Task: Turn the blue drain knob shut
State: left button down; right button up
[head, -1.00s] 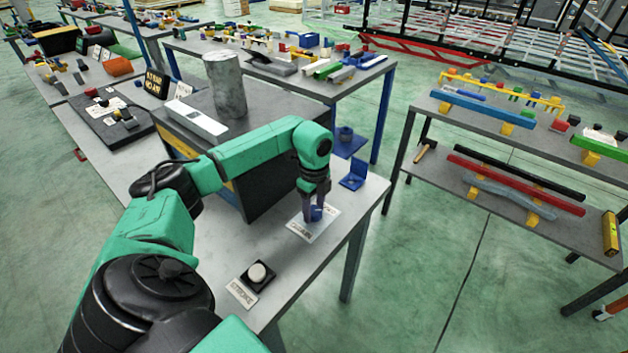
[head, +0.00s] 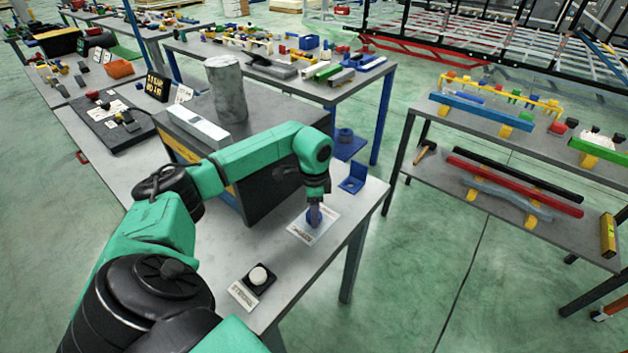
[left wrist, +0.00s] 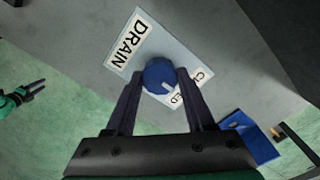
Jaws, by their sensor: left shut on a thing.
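The blue drain knob (left wrist: 158,75) sits on a pale plate (left wrist: 140,60) with a DRAIN label and a second label partly hidden by the knob and a finger. A white mark on the knob's lower right side points toward that second label. My left gripper (left wrist: 160,84) is shut on the knob, one dark finger on each side. In the head view the left gripper (head: 314,216) points straight down over the plate (head: 326,226) and mostly hides the knob. My right gripper (left wrist: 36,90) shows small at the left wrist view's left edge; its jaw gap is unclear.
A blue bracket (head: 353,178) stands on the bench close behind the plate. A white round button on a black base (head: 258,276) sits nearer the front. A dark box with a grey cylinder (head: 227,90) on top stands left of the gripper.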

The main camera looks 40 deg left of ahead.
pick_arm(q)
jog(key=shift+w+a+r, duration=0.1)
jog(key=shift+r, duration=0.05)
dwell(0.3)
jog(key=shift+c, duration=1.3)
grip_release()
jog(key=shift+r, duration=0.35)
notch_tip(320, 180, up, 14)
jog(key=b, duration=0.2)
